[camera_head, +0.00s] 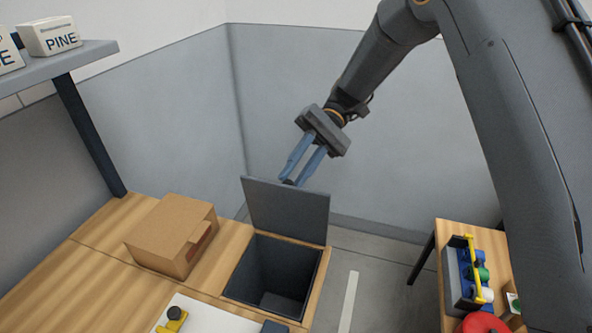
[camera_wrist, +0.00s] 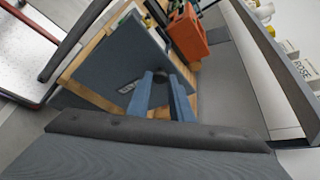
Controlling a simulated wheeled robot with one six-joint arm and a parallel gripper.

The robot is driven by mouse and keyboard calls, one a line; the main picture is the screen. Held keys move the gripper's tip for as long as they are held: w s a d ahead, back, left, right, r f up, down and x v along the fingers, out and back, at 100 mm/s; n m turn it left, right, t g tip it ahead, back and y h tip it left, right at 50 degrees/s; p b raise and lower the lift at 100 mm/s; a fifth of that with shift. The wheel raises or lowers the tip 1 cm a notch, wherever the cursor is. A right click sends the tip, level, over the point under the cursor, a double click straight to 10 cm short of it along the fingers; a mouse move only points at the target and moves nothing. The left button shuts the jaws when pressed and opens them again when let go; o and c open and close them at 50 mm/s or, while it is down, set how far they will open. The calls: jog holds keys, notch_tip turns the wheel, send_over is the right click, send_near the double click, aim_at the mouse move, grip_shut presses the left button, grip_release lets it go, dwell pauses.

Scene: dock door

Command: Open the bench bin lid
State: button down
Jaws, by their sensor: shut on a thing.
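The bench bin (camera_head: 270,262) is set into the wooden bench and stands open in the head view, its dark inside visible. Its grey lid (camera_head: 286,212) stands raised, roughly upright, along the bin's far edge. My gripper (camera_head: 297,180) reaches the lid's top edge from above and behind. Its blue fingers are shut on the small dark lid knob (camera_head: 288,182). In the wrist view the fingers (camera_wrist: 163,88) close around the knob, partly hiding it, beside the lid's labelled face (camera_wrist: 118,62).
A cardboard box (camera_head: 170,238) sits on the bench left of the bin. A shelf (camera_head: 75,58) with white labelled blocks hangs at upper left. A side table (camera_head: 455,236) with coloured items stands at right. A grey wall is behind the lid; floor shows between bench and table.

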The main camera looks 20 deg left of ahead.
jog(key=c, duration=1.6)
grip_release()
jog(key=shift+b+v, duration=1.65)
jog(key=shift+v, duration=2.25)
jog(key=shift+d, duration=0.1)
